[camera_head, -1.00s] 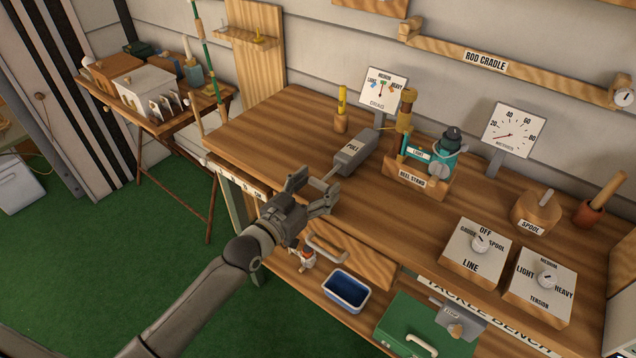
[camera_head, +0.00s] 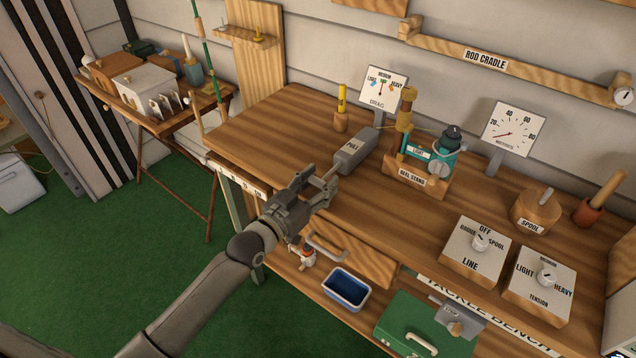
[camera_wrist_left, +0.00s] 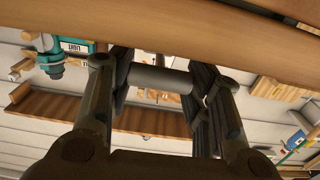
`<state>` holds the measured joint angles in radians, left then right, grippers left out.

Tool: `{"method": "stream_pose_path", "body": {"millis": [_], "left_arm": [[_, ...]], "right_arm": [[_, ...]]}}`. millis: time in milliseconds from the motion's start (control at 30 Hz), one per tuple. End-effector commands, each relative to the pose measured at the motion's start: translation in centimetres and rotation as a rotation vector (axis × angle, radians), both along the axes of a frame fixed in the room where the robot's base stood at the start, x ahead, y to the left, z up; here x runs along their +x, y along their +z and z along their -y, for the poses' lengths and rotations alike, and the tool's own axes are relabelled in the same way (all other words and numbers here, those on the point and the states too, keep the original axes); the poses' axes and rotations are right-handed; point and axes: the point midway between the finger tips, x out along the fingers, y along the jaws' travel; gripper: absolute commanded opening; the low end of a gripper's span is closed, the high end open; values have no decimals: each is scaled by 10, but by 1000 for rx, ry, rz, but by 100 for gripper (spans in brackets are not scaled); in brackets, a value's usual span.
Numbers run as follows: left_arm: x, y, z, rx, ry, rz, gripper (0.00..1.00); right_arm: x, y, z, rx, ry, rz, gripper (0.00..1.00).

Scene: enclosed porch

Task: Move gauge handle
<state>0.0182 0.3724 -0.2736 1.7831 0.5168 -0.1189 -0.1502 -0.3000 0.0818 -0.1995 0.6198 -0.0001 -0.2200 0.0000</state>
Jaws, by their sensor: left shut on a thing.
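The pull gauge (camera_head: 355,150) is a grey box marked PULL, lying on the tackle bench with a thin rod out of its near end. My left gripper (camera_head: 324,188) is shut on the gauge handle at the end of that rod, near the bench's front edge. In the head view the fingers mostly hide the handle. In the left wrist view the handle is a grey cylinder (camera_wrist_left: 160,80) lying crosswise between the two fingers (camera_wrist_left: 163,92). My right gripper is not in view.
The reel stand (camera_head: 415,178) with a teal reel is right of the gauge, and the DRAG dial (camera_head: 383,88) stands behind. A drawer handle (camera_head: 327,247) and a blue bin (camera_head: 346,288) are below my gripper. The bench's left part is clear.

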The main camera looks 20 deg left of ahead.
Motion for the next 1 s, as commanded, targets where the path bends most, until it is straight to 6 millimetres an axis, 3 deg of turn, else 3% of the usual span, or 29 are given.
{"method": "stream_pose_path", "body": {"millis": [400, 767, 800, 933, 1000], "left_arm": [[48, 0, 17, 0, 1, 2, 2], [51, 1, 18, -1, 1, 2, 2], [51, 1, 18, -1, 1, 2, 50], [51, 1, 18, -1, 1, 2, 67], [51, 1, 18, 0, 1, 1, 68]], "right_arm": [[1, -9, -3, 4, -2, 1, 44], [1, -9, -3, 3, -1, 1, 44], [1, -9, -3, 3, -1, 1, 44], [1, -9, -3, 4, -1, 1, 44], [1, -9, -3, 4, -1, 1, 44]]}}
